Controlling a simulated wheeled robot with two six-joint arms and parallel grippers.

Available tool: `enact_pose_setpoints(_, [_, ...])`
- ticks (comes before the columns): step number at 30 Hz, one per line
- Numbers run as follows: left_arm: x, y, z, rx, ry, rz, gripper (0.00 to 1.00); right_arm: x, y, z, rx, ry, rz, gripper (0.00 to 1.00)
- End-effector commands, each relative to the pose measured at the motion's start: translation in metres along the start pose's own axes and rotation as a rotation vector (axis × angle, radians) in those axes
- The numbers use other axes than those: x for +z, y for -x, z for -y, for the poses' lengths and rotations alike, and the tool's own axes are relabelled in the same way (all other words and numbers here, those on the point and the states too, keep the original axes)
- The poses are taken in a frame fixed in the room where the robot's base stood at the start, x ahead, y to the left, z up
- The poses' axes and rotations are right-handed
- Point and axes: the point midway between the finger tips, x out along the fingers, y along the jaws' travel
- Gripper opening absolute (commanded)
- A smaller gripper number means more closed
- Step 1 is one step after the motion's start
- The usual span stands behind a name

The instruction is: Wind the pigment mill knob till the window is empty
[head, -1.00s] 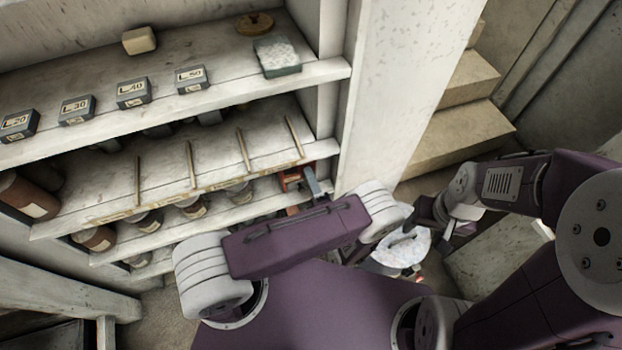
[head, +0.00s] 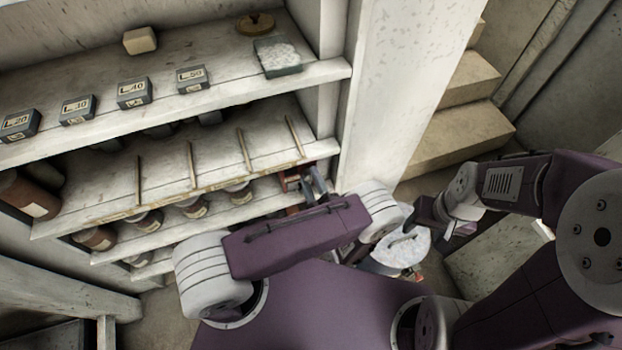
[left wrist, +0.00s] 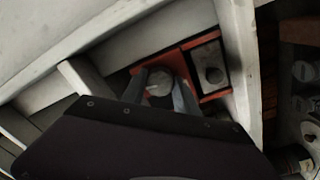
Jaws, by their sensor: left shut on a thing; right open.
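The pigment mill is an orange-red box on the lower shelf by the white post; its frame (left wrist: 207,97) shows in the left wrist view and a small part of the mill (head: 291,180) in the head view. The mill's pale round knob (left wrist: 159,82) sits between the fingers of my left gripper (left wrist: 161,90), which is shut on it. Beside the knob, on the right, a grey square window (left wrist: 205,53) holds a dark roundish lump. In the head view my left gripper (head: 314,187) is partly hidden by my arm. My right gripper (head: 452,231) is open and empty, away from the shelf.
The white post (head: 390,100) stands right of the mill. A shelf board (left wrist: 238,60) runs close beside the mill. Jars (head: 195,210) line the lower shelf, labelled blocks (head: 134,93) the upper. A white-topped bucket (head: 402,248) stands below my right gripper.

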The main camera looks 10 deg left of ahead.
Motion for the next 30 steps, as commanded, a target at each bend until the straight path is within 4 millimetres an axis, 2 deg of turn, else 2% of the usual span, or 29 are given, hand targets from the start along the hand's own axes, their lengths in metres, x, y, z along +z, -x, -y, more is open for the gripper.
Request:
enact_pose_setpoints(8, [0.0001,0.0000,-0.0001,0.000,-0.061,0.003,0.00,0.0000,0.0001,0.0000,0.000,0.000,0.000,0.57])
enact_pose_setpoints(21, [0.0002,0.0000,-0.0001,0.001,-0.068,0.003,0.00,0.0000,0.0001,0.0000,0.000,0.000,0.000,0.57])
enact_pose_setpoints(22, [0.0002,0.0000,-0.0002,0.001,-0.068,0.003,0.41,0.0000,0.0001,0.0000,0.000,0.000,0.000,0.57])
enact_pose_setpoints(24, [0.0002,0.0000,-0.0002,0.001,-0.067,0.003,0.57,0.0000,0.0001,0.0000,0.000,0.000,0.000,0.57])
enact_pose_setpoints(30, [0.0001,0.0000,-0.0001,0.001,-0.067,0.003,0.57,0.0000,0.0001,0.0000,0.000,0.000,0.000,0.57])
